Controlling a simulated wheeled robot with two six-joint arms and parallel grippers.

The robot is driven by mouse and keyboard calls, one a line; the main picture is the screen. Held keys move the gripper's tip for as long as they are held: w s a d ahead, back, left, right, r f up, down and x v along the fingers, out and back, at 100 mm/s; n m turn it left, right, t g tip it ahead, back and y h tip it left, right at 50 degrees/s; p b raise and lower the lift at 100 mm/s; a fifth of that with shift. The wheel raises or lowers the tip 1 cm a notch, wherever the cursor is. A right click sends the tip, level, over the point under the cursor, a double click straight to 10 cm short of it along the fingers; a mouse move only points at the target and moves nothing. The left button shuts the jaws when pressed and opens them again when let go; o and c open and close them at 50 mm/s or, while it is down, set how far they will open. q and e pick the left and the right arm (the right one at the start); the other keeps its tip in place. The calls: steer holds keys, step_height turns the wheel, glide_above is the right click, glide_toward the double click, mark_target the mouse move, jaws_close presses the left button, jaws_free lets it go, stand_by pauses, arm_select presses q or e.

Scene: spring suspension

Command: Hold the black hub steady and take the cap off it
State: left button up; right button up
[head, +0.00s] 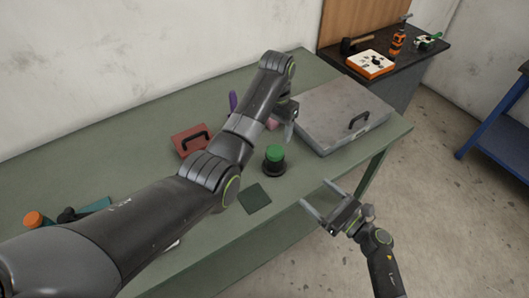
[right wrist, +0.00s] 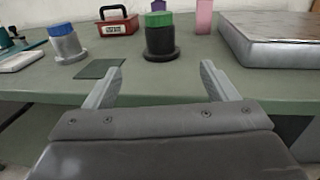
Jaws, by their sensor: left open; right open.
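The black hub (head: 274,167) stands upright on the green table, with the green cap (head: 274,153) on its top. In the right wrist view the hub (right wrist: 160,42) and its green cap (right wrist: 159,19) stand beyond my fingertips, slightly left of centre. My left gripper (head: 288,122) is open above the table behind the hub, partly hidden by its own arm, and apart from the hub. My right gripper (head: 315,197) is open and empty off the table's front edge, to the lower right of the hub. It also shows in the right wrist view (right wrist: 162,80).
A large grey metal case (head: 335,107) lies right of the hub. A red box with a black handle (head: 191,140) stands to the left. A dark green square mat (head: 254,198) lies in front. A blue-capped grey hub (right wrist: 67,40) stands left in the right wrist view.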

mark_target(282, 163)
arm_select(q)
steer(key=shift+s+d+r, duration=0.15)
steer(key=shift+s+d, duration=0.1)
steer(key=shift+d, duration=0.05)
steer(key=shift+s+d+r, duration=0.1)
steer(key=shift+s+d, duration=0.1)
steer(key=shift+w+a+f, duration=0.2)
steer(key=shift+w+a, duration=0.05)
steer(key=shift+a, duration=0.05)
arm_select(e)
steer(key=x, duration=1.6)
steer(key=shift+w+a, duration=0.2)
arm_select(q)
steer(key=shift+r, duration=0.1)
